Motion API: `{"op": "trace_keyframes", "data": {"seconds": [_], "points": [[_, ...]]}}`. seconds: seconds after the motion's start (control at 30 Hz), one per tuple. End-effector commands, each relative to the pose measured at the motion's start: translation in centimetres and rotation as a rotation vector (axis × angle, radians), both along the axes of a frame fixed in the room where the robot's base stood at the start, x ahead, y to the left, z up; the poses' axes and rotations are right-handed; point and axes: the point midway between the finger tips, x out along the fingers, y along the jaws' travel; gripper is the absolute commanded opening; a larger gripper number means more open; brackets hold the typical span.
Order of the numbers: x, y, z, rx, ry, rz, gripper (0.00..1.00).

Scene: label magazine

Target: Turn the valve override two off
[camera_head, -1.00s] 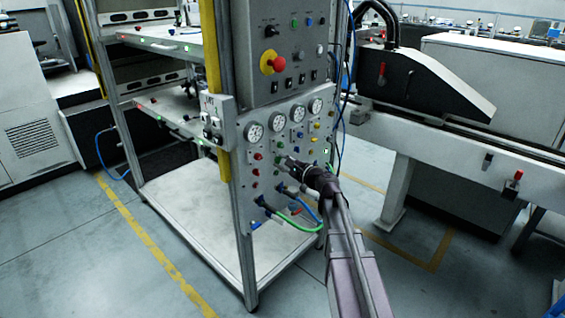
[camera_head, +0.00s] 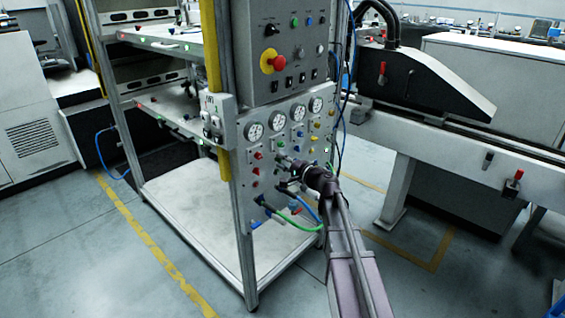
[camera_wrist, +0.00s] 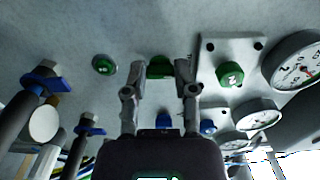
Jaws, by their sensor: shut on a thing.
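My gripper (camera_wrist: 160,68) is at the panel face, with its two fingers on either side of a green knob (camera_wrist: 160,70) in the wrist view. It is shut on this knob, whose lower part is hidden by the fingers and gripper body. I cannot read a label naming it as valve override two. In the head view my gripper (camera_head: 285,159) reaches the valve panel (camera_head: 243,190) below the row of gauges, and it covers the knob there.
Another green knob (camera_wrist: 230,74) on a light plate and a green button (camera_wrist: 104,64) are close by. Gauges (camera_wrist: 292,62) and blue-handled valves (camera_wrist: 45,78) with hoses crowd the panel. A red emergency stop (camera_head: 279,64) is above. The floor (camera_head: 110,270) at the front left is clear.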

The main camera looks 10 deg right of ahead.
Motion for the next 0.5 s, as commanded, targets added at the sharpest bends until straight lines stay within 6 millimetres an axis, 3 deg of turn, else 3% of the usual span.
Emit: {"op": "trace_keyframes", "data": {"seconds": [0.47, 0.5], "points": [[0.31, -0.07, 0.10, -0.010, -0.011, -0.003, 0.00], [0.31, -0.06, 0.10, -0.010, -0.011, -0.003, 0.48]]}}
